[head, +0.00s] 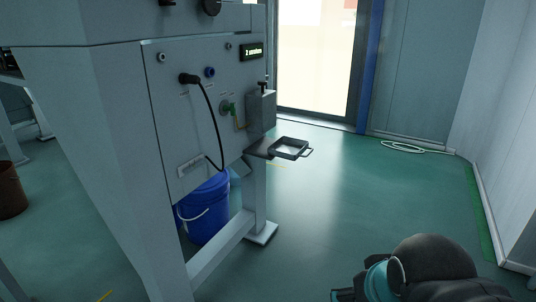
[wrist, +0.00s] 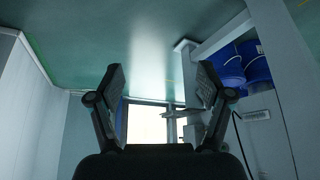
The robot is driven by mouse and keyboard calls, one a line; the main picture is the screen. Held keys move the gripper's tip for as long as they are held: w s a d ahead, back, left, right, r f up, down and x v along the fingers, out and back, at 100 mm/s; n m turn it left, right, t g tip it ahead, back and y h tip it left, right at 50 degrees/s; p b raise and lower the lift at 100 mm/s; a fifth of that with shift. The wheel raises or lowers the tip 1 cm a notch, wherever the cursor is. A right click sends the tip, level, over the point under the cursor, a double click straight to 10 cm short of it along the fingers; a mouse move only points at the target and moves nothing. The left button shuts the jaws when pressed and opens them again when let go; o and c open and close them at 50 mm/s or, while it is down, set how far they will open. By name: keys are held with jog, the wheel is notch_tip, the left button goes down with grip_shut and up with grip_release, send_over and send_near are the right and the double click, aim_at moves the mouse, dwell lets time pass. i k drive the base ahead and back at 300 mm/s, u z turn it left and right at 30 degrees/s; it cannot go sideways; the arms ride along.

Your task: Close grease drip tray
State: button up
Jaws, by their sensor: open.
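The grease drip tray (head: 303,154) is a shallow, dark-rimmed tray with a small loop handle at its right end. In the head view it sticks out to the right from below a grey box on the panel fixture. My gripper (wrist: 161,70) is open and empty in the wrist view, its two dark fingers wide apart. A thin dark shape beyond the right finger may be the tray, but it is too small to tell. In the head view my arm is at the lower right, well apart from the tray; the fingertips are not clear there.
The panel fixture (head: 168,120) has a plugged black cable and a green valve (head: 229,108). A blue bucket (head: 207,212) stands under it, by the fixture's leg and crossbar. A coiled white hose (head: 405,147) lies by the back wall. The green floor (head: 330,215) right of the fixture is clear.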

aim_at(290, 149)
jog(key=u, duration=0.1)
jog(key=k, duration=0.4)
jog(key=z, duration=0.6)
jog(key=i, duration=1.35)
jog(key=u, duration=0.2)
